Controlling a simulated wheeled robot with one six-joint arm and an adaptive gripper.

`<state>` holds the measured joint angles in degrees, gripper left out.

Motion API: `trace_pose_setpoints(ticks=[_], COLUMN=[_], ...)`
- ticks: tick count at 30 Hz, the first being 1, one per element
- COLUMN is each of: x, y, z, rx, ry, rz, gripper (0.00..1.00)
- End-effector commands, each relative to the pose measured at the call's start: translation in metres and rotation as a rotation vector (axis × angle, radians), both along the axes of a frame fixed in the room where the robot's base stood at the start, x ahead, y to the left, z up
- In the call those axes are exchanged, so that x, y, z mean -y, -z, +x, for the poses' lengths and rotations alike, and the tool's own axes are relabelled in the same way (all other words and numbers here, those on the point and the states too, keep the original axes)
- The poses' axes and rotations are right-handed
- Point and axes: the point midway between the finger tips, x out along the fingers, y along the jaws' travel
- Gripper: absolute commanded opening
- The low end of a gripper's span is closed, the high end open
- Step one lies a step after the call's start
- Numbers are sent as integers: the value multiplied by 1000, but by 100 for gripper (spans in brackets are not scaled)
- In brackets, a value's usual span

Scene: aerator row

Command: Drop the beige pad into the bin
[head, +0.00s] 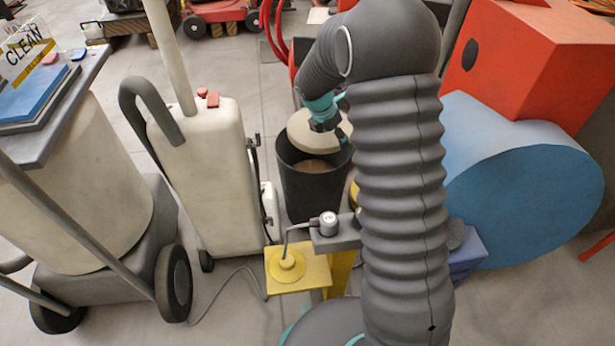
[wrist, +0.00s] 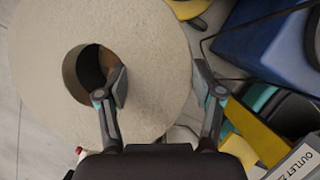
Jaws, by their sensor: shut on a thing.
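The beige pad (head: 312,133) is a thick round disc with a hole in its middle. It is held above the open black bin (head: 312,192), over its mouth, and hides part of the rim. My gripper (head: 325,112) is shut on the pad. In the wrist view my gripper (wrist: 162,85) has one finger in the pad's hole and the other outside its rim, gripping the ring between them. The pad (wrist: 150,40) fills much of that view; dark shows through its hole. Something beige lies inside the bin (head: 313,168).
A cream wheeled tank (head: 212,170) stands left of the bin. A yellow block (head: 298,270) with a cable and a grey post (head: 328,226) are in front. A blue drum (head: 520,190) and red housing (head: 540,65) are at right.

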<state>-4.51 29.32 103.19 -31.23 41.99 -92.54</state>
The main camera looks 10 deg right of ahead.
Motion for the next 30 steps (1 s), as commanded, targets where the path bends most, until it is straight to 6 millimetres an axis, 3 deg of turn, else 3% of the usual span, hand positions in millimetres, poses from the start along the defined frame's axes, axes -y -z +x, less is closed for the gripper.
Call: trace_pose_setpoints(ticks=[8, 9, 12, 23, 30], x=[0, 0, 0, -1, -11], y=[0, 0, 0, -1, -29], z=[0, 0, 0, 0, -5], rx=[1, 1, 1, 1, 6], ry=[1, 1, 1, 0, 0], rz=[1, 1, 1, 0, 1], gripper=[31, 77, 96, 96, 96])
